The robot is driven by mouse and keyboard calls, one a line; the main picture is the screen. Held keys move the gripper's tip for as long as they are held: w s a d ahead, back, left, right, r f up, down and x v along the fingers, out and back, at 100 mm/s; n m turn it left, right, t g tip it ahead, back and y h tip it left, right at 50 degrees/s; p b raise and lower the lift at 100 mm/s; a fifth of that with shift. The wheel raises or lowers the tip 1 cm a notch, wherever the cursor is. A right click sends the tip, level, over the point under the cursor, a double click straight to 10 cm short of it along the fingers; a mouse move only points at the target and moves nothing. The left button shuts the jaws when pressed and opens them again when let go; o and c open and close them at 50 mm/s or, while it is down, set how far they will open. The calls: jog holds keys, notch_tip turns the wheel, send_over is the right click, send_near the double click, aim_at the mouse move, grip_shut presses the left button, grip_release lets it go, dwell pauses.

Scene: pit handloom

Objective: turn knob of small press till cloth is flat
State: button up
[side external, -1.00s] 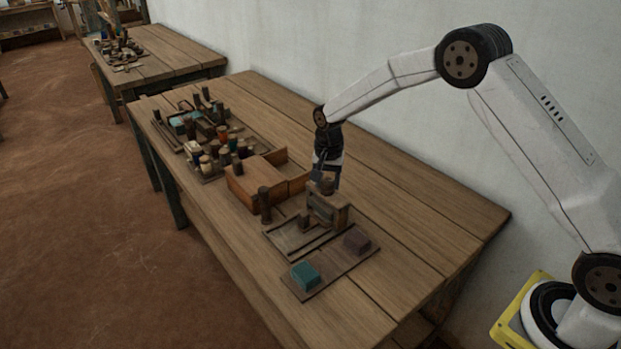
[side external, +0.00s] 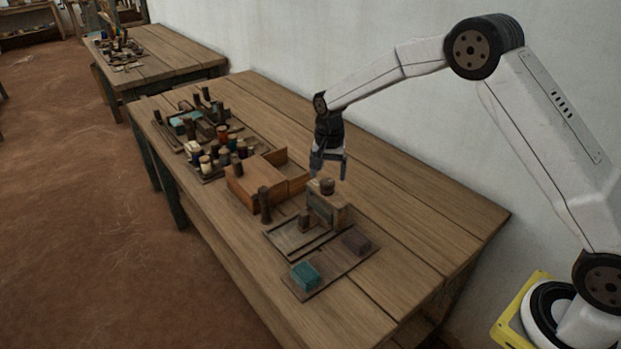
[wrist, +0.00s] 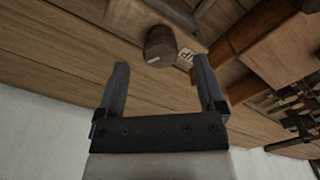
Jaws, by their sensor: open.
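The small press (side external: 327,205) is a wooden block-like frame near the middle of the table. Its round brown knob (side external: 327,186) stands on top. My gripper (side external: 328,172) is open and empty, above and slightly behind the knob, apart from it. In the wrist view the knob (wrist: 160,45) shows beyond and between my open fingertips (wrist: 161,72), with a light mark on its side. The cloth in the press cannot be made out in either view.
A teal block (side external: 305,275) and a dark purplish block (side external: 356,241) sit on a board before the press. A wooden box (side external: 256,185) and a dark upright peg (side external: 264,204) stand to its left, with several spools beyond. The table's right side is clear.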

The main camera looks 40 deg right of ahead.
aim_at(331, 184)
jog(key=shift+r, duration=2.4)
jog(key=shift+s, duration=0.1)
jog(key=shift+s+r+n, duration=0.15)
jog(key=shift+s+n, duration=0.15)
jog(key=shift+s, duration=0.25)
jog(key=s+n+t, duration=0.2)
jog(key=s+n, duration=0.7)
jog(key=s, duration=1.6)
jog(key=shift+a+f+t, duration=0.15)
jog(key=shift+f+t, duration=0.15)
jog(key=shift+f, duration=0.05)
jog(key=shift+w, duration=0.2)
